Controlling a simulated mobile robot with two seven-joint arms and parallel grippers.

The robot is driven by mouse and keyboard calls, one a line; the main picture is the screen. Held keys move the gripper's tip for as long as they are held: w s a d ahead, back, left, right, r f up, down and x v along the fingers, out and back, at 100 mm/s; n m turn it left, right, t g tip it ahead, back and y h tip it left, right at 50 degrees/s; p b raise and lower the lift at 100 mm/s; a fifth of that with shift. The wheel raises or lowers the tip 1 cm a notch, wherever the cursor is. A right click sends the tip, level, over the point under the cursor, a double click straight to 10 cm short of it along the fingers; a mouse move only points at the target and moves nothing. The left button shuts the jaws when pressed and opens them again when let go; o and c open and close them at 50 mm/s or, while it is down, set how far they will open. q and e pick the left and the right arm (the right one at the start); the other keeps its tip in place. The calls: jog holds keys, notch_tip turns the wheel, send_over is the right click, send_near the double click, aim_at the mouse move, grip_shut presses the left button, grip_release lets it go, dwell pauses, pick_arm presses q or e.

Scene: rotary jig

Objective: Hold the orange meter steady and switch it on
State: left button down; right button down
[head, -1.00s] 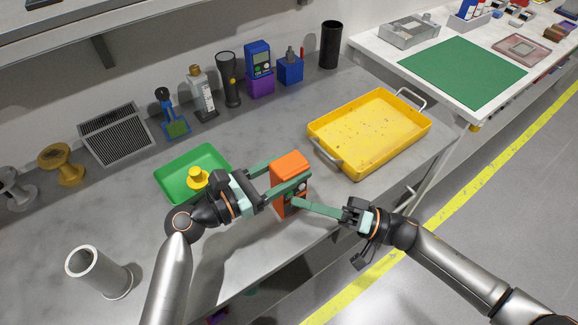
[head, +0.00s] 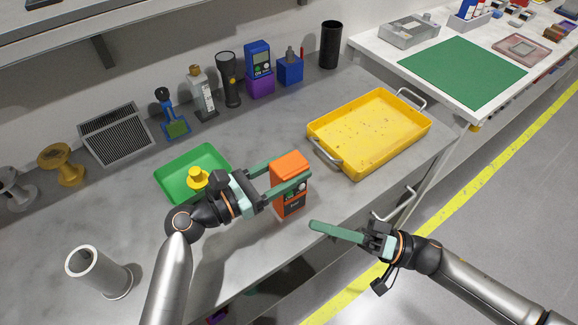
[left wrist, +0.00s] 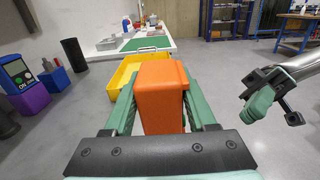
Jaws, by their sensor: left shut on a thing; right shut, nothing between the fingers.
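The orange meter (head: 290,168) stands upright on the grey bench near its front edge. Its face shows in part below my finger, with a green spot and a dark label; the upper face is hidden. My left gripper (head: 284,177) is shut on the meter, one finger on each side; the left wrist view also shows the meter (left wrist: 161,92) between the green fingers. My right gripper (head: 315,226) is shut and empty, to the right of the meter and apart from it. It also shows in the left wrist view (left wrist: 256,108).
A yellow tray (head: 352,165) stands behind and right of the meter. A green tray (head: 170,182) with a yellow piece lies to the left. A blue meter (head: 258,55) on a purple block (head: 260,86) stands at the back.

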jog(key=shift+s+d, duration=0.2)
jog(key=shift+s, duration=0.1)
pick_arm(q)
jog(key=shift+c, duration=0.6)
grip_release()
